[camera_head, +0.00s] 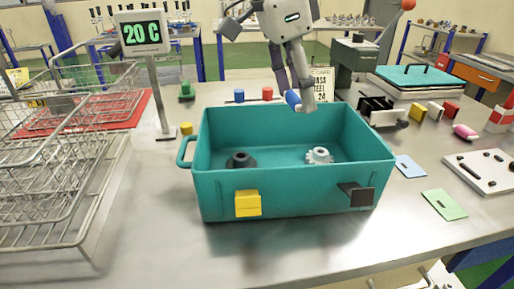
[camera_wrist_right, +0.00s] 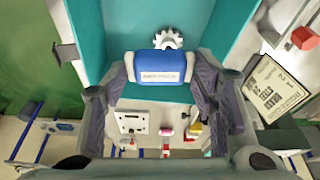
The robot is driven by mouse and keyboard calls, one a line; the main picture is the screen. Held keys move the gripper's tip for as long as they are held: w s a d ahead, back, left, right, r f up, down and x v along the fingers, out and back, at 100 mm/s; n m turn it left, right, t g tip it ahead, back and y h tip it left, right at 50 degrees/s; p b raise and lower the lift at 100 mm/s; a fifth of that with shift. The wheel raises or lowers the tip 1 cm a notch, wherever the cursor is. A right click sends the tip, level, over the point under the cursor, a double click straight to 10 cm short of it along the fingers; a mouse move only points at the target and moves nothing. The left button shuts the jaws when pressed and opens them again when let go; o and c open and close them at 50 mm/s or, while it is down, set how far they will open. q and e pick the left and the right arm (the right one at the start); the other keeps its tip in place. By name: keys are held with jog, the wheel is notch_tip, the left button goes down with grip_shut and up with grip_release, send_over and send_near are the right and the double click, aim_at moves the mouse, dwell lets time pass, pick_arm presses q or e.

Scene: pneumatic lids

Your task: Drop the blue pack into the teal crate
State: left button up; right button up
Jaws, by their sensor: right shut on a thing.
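The blue pack (camera_head: 293,99) is a small rounded block with a white label. My right gripper (camera_head: 300,103) is shut on it and holds it at the far rim of the teal crate, right of the rim's middle. In the right wrist view the pack (camera_wrist_right: 158,66) sits between the two fingers (camera_wrist_right: 160,85). The teal crate (camera_head: 290,190) is open on the metal table. Inside it lie a dark round part (camera_head: 240,160) and a white gear (camera_head: 318,155). My left gripper is not in view.
A yellow clip (camera_head: 247,204) and a black clip (camera_head: 357,194) sit on the crate's front wall. Blue (camera_head: 410,166) and green (camera_head: 444,204) cards lie right. The front table is clear.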

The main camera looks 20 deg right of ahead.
aim_at(296, 110)
jog(key=shift+f, duration=2.05)
jog(key=o, duration=1)
jog(key=v, duration=1.2)
jog(key=shift+r, duration=0.25)
